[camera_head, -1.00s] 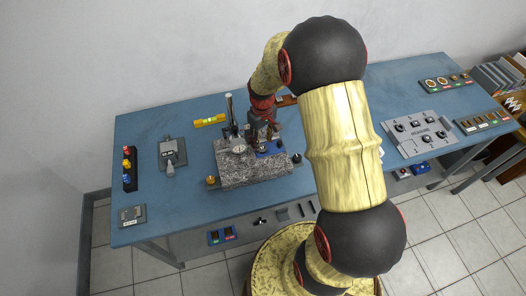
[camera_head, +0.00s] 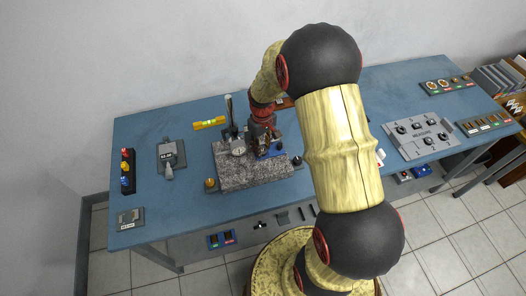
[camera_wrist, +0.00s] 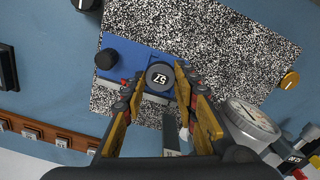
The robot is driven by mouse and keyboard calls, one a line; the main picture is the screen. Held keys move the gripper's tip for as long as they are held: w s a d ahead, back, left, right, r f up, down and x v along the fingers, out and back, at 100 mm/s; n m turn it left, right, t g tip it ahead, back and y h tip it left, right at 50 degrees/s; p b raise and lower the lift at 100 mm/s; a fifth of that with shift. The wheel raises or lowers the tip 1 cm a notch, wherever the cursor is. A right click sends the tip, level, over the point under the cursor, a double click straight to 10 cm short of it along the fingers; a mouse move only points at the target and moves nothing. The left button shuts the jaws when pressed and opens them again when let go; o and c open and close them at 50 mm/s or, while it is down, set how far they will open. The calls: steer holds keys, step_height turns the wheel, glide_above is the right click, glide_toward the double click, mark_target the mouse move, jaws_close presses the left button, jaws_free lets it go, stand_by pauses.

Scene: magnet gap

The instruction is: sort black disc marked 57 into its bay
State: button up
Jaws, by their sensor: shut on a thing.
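The black disc marked 57 (camera_wrist: 158,78) is in the upper middle of the wrist view, over a blue block (camera_wrist: 130,58) on a speckled stone plate (camera_wrist: 235,45). My gripper (camera_wrist: 160,84) has its yellow-and-black fingers on either side of the disc and is shut on it. I cannot tell whether the disc still touches the block. In the head view my gripper (camera_head: 262,142) is low over the stone plate (camera_head: 240,178), beside the blue block (camera_head: 277,150). The disc cannot be made out there.
A dial gauge (camera_wrist: 252,118) stands on the plate close to my gripper's right finger. A black knob (camera_wrist: 107,59) is on the left of the block. In the head view, a grey panel with black knobs (camera_head: 418,135) and labelled trays (camera_head: 485,123) are at the right. The bench's left part has bare room.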

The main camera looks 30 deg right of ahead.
steer(key=c, duration=0.5)
steer(key=shift+r+p, duration=1.7)
steer(key=shift+r, duration=0.8)
